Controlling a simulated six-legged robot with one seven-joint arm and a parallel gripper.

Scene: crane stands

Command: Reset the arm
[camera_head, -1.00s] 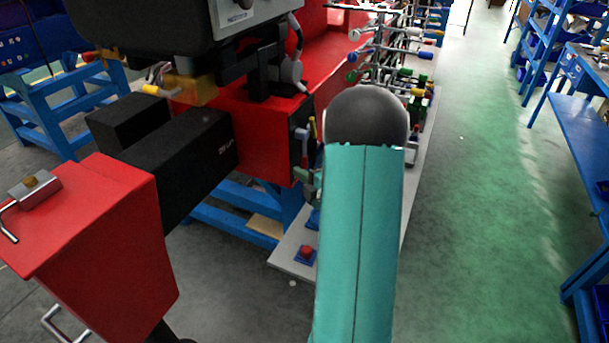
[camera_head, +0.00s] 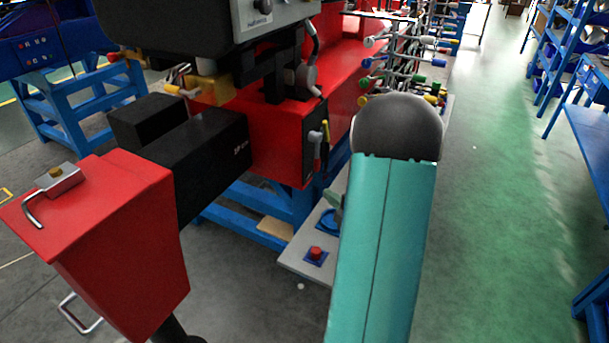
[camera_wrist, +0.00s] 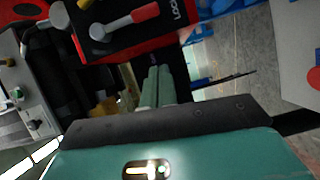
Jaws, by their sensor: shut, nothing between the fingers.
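My teal arm with its dark round joint covers the lower middle of the head view. In the wrist view, my gripper (camera_wrist: 157,78) shows as two narrow grey-green fingers close together. They are shut and hold nothing. They point toward the red machine, whose lever with a red grip (camera_wrist: 130,20) lies above and left of them in the picture. In the head view my gripper is mostly hidden behind my arm.
The red machine (camera_head: 275,145) with black housings stands left of my arm. A red button (camera_head: 316,252) sits on the grey base plate (camera_head: 298,258). Racks of coloured handles (camera_head: 405,65) are behind. Green floor (camera_head: 500,220) is clear at right, beside blue shelving (camera_head: 590,130).

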